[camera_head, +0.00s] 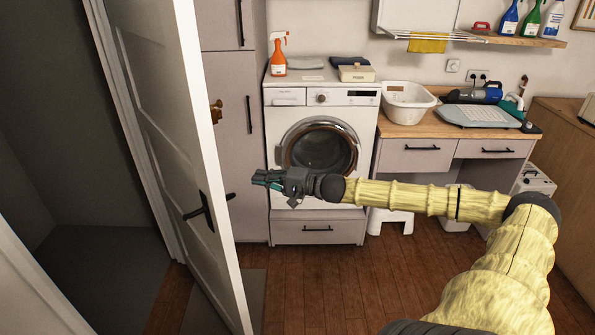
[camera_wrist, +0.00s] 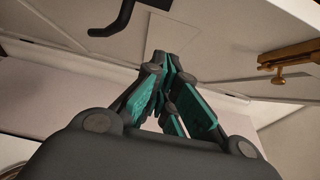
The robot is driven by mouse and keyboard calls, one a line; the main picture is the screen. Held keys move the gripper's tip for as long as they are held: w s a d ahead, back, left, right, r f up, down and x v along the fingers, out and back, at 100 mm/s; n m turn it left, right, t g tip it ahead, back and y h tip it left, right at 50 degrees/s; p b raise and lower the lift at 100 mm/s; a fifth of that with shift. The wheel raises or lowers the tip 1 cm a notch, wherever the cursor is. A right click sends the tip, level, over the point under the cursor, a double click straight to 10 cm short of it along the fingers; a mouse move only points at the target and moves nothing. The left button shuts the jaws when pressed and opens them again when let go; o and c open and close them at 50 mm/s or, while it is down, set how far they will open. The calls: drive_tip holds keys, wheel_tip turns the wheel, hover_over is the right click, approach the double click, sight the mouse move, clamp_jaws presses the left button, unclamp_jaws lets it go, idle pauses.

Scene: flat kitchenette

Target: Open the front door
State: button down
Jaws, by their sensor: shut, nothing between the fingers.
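The white panelled front door (camera_head: 160,110) stands ajar at the left in the head view, with a dark gap beyond it. Its black lever handle (camera_head: 203,211) sits on the face below mid-height, with a lever showing on the other side of the edge too. A brass knob or latch (camera_head: 216,111) is higher up near the edge. My gripper (camera_head: 256,178) is shut and empty, to the right of the door edge and apart from it. In the wrist view, my fingers (camera_wrist: 168,78) point towards the door, with the black handle (camera_wrist: 126,16) above and brass fitting (camera_wrist: 288,62) at right.
A washing machine (camera_head: 282,125) stands behind my gripper, with a tall grey cabinet (camera_head: 226,75) to its left. A counter (camera_head: 437,128) with a basin (camera_head: 405,101) is at the right. Wooden floor (camera_head: 300,275) is clear in front. A dark mat (camera_head: 245,303) lies by the door.

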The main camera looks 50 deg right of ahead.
drive_tip(key=s+d, duration=0.2)
drive_tip(key=s, duration=0.8)
drive_tip(key=shift+r, duration=0.15)
idle(0.6)
